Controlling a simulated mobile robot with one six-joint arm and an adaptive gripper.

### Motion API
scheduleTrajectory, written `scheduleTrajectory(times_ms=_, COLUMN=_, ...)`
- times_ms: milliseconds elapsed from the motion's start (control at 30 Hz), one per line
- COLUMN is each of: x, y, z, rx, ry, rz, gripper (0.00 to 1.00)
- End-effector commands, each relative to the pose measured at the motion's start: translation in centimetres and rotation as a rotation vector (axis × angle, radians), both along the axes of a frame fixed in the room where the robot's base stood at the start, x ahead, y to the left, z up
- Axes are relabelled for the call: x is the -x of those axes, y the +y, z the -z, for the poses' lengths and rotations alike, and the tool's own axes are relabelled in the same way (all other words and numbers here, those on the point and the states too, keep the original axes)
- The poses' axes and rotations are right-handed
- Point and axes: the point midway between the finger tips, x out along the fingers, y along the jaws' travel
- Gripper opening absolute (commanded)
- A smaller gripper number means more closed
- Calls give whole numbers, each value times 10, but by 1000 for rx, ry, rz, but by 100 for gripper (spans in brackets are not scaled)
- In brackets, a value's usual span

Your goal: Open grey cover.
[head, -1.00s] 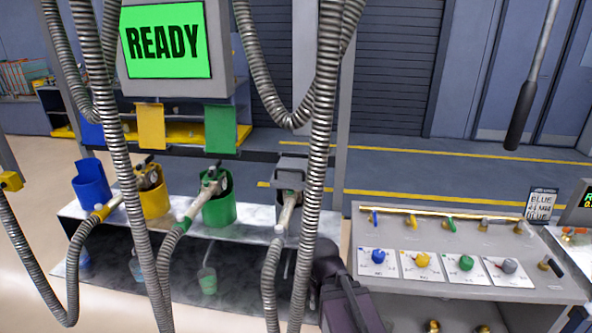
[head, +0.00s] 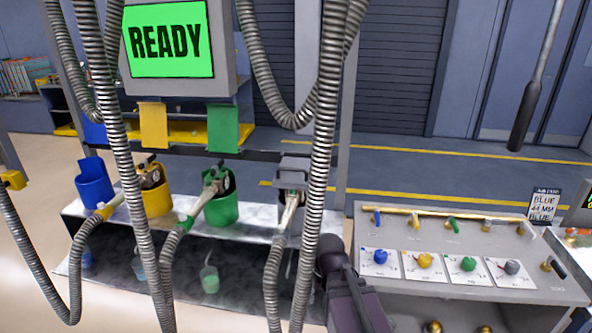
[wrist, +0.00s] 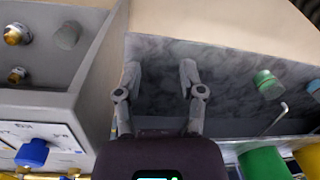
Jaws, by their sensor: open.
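The grey cover (head: 295,164) is a small grey lid at the top of the grey nozzle holder, right of the green holder in the head view. It appears lowered, and a pale nozzle (head: 290,208) with a hose sits just below it. In the wrist view my gripper (wrist: 160,75) is open, its two fingers apart with nothing between them, in front of a dark mottled panel. The grey cover does not show clearly there. In the head view my dark arm is low, right of the grey holder, and the fingers cannot be made out.
Blue (head: 94,185), yellow (head: 157,200) and green (head: 221,206) holders stand to the left on a pale shelf (head: 250,235). Grey hoses hang in front. A panel with coloured knobs (head: 467,264) stands at right. The wrist view shows the blue knob (wrist: 33,153) at left.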

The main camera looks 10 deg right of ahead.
Motion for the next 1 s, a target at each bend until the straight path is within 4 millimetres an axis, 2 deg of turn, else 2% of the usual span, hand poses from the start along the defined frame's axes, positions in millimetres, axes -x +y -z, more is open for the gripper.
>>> scheduleTrajectory(times_ms=267, x=-52, y=10, z=-25, rx=-272, ry=45, rz=299, gripper=51)
scheduleTrajectory(times_ms=567, x=-118, y=8, z=-76, rx=-647, ry=183, rz=675, gripper=51)
scheduleTrajectory(times_ms=767, x=-162, y=-9, z=-121, rx=-895, ry=325, rz=888, gripper=51)
scheduleTrajectory(times_ms=1000, x=-211, y=-48, z=-183, rx=-1185, ry=546, rz=1086, gripper=51)
